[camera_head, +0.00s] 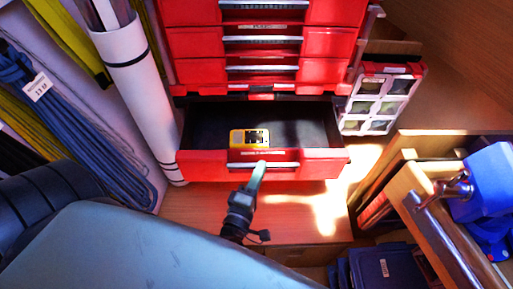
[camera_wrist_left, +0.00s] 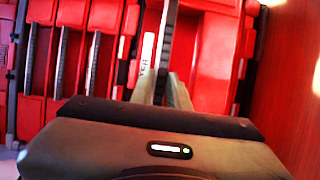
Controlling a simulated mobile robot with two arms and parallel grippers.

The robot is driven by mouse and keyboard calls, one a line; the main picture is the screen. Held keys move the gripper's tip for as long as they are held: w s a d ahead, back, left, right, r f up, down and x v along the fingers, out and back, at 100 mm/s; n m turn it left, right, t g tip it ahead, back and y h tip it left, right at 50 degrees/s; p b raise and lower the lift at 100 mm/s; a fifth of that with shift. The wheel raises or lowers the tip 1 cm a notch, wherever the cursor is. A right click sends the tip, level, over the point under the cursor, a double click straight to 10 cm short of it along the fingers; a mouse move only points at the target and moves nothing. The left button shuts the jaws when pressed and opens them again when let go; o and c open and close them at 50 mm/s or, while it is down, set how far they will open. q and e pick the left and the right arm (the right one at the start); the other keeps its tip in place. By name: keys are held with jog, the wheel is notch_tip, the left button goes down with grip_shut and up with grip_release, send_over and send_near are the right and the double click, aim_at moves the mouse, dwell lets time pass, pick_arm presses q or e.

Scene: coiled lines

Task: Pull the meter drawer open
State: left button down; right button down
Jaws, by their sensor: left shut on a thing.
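The red meter drawer (camera_head: 210,165) is the lowest drawer of the red cabinet in the head view. It stands open, with its dark inside showing. A yellow meter (camera_head: 249,137) lies in it, close behind the front panel. My left gripper (camera_head: 257,176) is at the middle of the drawer front, shut on the silver drawer handle (camera_head: 240,165). In the left wrist view the gripper's fingertips (camera_wrist_left: 171,92) close around the handle bar (camera_wrist_left: 166,45). My right gripper is in neither view.
Several shut red drawers (camera_head: 198,43) are above. A white rolled tube (camera_head: 133,85) and coiled blue rope (camera_head: 85,130) hang at left. A clear-pocketed organizer (camera_head: 380,100) stands right of the cabinet. A wooden drawer with a metal handle (camera_head: 440,195) and blue items is at lower right.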

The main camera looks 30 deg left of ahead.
pick_arm(q)
jog(key=s+d, duration=0.1)
jog(key=s, duration=0.1)
jog(key=shift+s+d+r, duration=0.1)
jog(key=shift+s+d, duration=0.25)
jog(key=shift+d, duration=0.05)
jog(key=shift+s+d+r, duration=0.1)
jog(key=shift+s+d, duration=0.15)
jog(key=shift+s, duration=0.35)
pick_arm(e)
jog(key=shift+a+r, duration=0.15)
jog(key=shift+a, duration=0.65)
